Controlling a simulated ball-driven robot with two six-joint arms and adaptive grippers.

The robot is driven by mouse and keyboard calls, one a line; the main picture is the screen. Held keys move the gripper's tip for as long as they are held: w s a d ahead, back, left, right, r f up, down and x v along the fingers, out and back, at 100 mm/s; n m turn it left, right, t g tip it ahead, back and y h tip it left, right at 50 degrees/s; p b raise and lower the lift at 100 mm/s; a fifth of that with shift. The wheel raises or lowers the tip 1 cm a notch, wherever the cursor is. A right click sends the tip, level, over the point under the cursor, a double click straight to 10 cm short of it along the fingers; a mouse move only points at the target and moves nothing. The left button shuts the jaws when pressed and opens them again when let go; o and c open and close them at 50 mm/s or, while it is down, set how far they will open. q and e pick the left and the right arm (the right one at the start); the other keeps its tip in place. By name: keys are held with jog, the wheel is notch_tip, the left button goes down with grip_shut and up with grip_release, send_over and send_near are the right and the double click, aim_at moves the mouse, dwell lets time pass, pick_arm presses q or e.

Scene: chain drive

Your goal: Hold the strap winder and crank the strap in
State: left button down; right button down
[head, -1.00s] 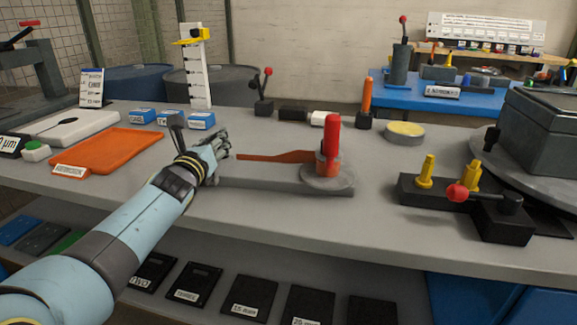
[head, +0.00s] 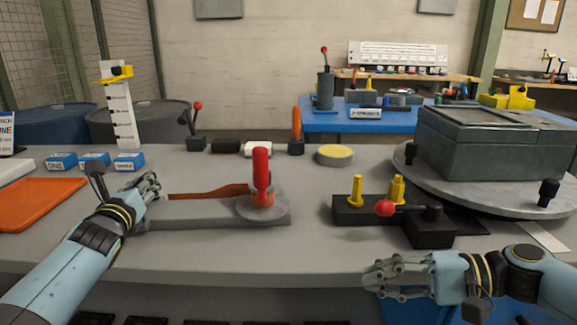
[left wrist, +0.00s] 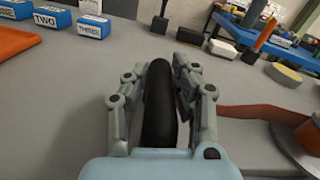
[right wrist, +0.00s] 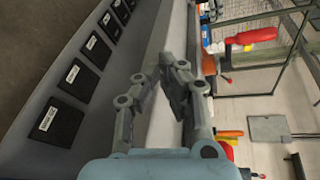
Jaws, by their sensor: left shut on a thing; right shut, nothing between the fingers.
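The strap winder is a flat grey base (head: 215,219) on the bench with a round grey disc. A red upright crank handle (head: 261,172) stands on an orange-red hub (head: 263,200). The reddish-brown strap (head: 208,192) runs left from the hub along the bench. My left gripper (head: 150,187) is at the left end of the winder, shut on a black grip (left wrist: 158,105), which shows between its fingers in the left wrist view. My right gripper (head: 372,278) is shut and empty in front of the bench edge, to the right of and nearer than the winder.
A black fixture (head: 347,210) with yellow pegs and a red-knobbed lever stands right of the winder. A grey box (head: 490,150) sits on a turntable at the right. Bench in front of the winder is clear.

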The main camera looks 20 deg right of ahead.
aim_at(261, 167)
jog(key=w+r+t, duration=0.5)
jog(key=w+r, duration=0.5)
jog(key=r, duration=0.4)
jog(key=s+a+x, duration=0.1)
jog(key=x, duration=1.1)
jog(key=shift+f, duration=0.3)
jog(key=shift+a+h, duration=0.1)
jog(key=shift+h, duration=0.3)
jog(key=shift+s+a+t+h, duration=0.1)
jog(key=shift+a+t+h, duration=0.2)
jog(key=shift+t, duration=0.2)
jog(key=shift+a+f, duration=0.1)
jog(key=shift+a, duration=0.05)
